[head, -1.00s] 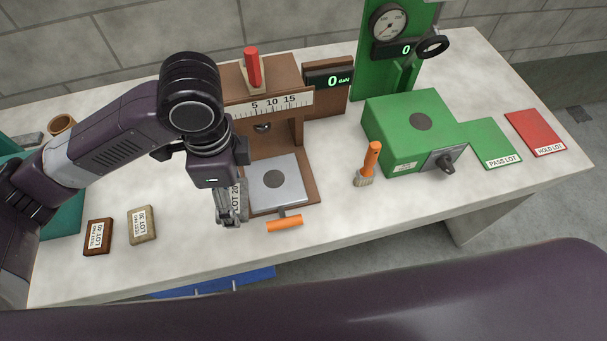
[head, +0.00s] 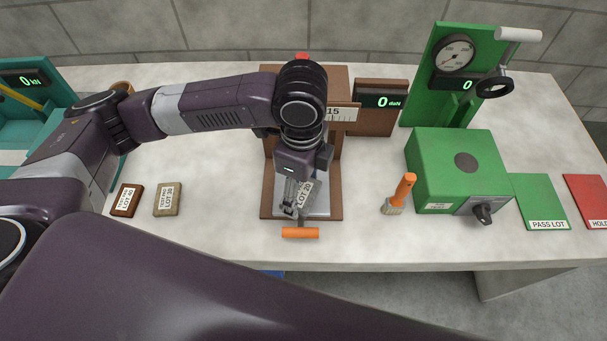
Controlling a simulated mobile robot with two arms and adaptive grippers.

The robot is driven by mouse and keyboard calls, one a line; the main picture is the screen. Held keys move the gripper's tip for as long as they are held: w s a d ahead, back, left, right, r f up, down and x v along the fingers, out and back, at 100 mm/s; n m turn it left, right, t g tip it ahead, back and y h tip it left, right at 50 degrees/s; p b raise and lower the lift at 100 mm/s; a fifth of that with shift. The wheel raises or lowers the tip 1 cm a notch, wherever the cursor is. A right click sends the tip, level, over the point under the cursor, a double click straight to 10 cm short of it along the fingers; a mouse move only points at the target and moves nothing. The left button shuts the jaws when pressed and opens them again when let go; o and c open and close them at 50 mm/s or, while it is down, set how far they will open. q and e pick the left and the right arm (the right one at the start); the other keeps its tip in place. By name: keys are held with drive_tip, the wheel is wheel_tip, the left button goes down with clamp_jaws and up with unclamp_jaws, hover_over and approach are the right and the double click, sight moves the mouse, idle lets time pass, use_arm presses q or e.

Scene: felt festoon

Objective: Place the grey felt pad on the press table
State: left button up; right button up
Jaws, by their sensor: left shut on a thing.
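My left gripper (head: 291,209) is shut on the grey felt pad (head: 305,193), labelled LOT 20, and points down. It holds the pad tilted over the grey metal plate (head: 322,207) of the brown press (head: 334,160). The plate is largely hidden by my gripper and the pad. I cannot tell whether the pad touches the plate. My right gripper is not in view.
An orange handle (head: 300,233) sticks out at the press front. A brown pad (head: 127,200) and a tan pad (head: 167,199) lie left. An orange-handled brush (head: 400,195) and a green box (head: 455,165) stand right. Bare bench lies between tan pad and press.

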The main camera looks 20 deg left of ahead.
use_arm(q)
drive_tip(key=w, duration=0.2)
drive_tip(key=w+a+p, duration=0.1)
drive_tip(key=w, duration=0.1)
drive_tip(key=w+f, duration=0.1)
drive_tip(key=w, duration=0.1)
drive_tip(key=shift+a, duration=0.35)
wheel_tip(320, 180, down, 5)
drive_tip(key=shift+f+p, duration=0.1)
drive_tip(key=shift+p, duration=0.9)
drive_tip(key=shift+w+f+p, duration=0.15)
drive_tip(key=shift+p, duration=0.2)
drive_tip(key=shift+f, duration=0.3)
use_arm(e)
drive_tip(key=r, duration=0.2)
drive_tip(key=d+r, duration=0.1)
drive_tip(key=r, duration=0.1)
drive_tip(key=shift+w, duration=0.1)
use_arm(q)
drive_tip(key=shift+f, duration=0.1)
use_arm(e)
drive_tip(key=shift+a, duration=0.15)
use_arm(q)
drive_tip(key=o, duration=1)
drive_tip(key=shift+o, duration=0.2)
